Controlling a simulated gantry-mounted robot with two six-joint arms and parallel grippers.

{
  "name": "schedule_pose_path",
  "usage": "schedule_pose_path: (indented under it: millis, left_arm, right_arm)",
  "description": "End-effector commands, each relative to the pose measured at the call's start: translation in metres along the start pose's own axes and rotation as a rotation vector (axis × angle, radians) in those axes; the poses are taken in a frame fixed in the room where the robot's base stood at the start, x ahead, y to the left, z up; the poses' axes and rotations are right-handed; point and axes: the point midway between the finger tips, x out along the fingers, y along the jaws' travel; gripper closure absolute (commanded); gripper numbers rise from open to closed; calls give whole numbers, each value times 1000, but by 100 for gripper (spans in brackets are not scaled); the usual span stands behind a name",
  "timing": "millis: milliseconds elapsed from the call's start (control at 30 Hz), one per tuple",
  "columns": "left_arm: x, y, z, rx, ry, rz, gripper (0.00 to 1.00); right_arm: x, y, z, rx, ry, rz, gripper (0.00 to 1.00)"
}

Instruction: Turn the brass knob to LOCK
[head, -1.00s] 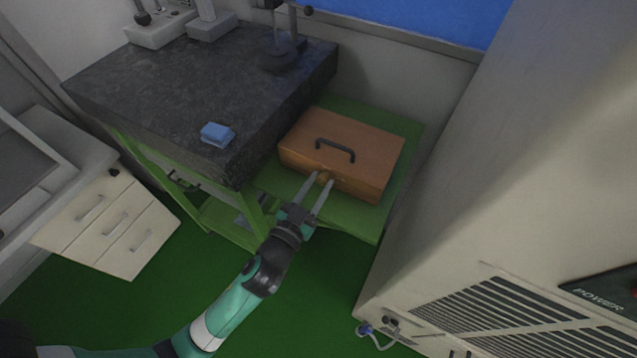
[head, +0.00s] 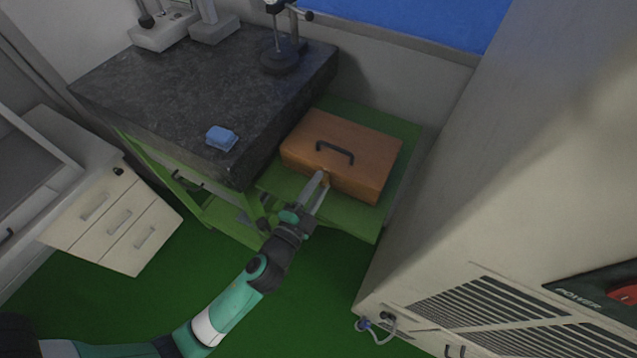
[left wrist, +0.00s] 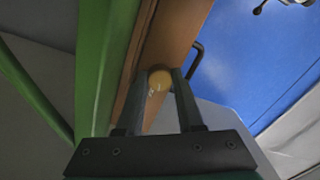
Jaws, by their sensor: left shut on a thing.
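A brown box (head: 345,150) with a dark carrying handle (head: 335,152) on its lid lies on the green shelf (head: 345,220) beside the granite bench. The brass knob (left wrist: 160,79) is on the box's front face, and it shows round and yellowish in the left wrist view. My left gripper (head: 321,182) reaches the front of the box and is shut on the knob, one finger on each side. In the head view the fingers mostly hide the knob. Any LOCK marking is too small to read. My right gripper is in no view.
A granite-topped bench (head: 180,90) with a blue block (head: 221,138) and a dark stand (head: 283,55) is left of the box. A large beige cabinet (head: 500,180) stands close on the right. White drawers (head: 115,220) are at left. Green floor is open in front.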

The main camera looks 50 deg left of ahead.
Motion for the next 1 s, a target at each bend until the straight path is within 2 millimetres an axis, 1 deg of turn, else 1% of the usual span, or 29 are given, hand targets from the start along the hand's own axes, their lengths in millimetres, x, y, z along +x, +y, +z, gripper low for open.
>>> schedule_pose_path:
  millis: [200, 400, 633, 1000]
  left_arm:
    - [0, -2, -1, 150, 1, 0, 100]
    - [0, -1, 0, 239, 1, 0, 100]
    - [0, -1, 0, 282, 1, -1, 100]
    - [0, 0, 0, 287, 1, -1, 100]
  right_arm:
    - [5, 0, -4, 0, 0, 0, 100]
    - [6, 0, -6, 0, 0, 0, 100]
    - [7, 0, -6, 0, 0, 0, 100]
    - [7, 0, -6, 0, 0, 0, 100]
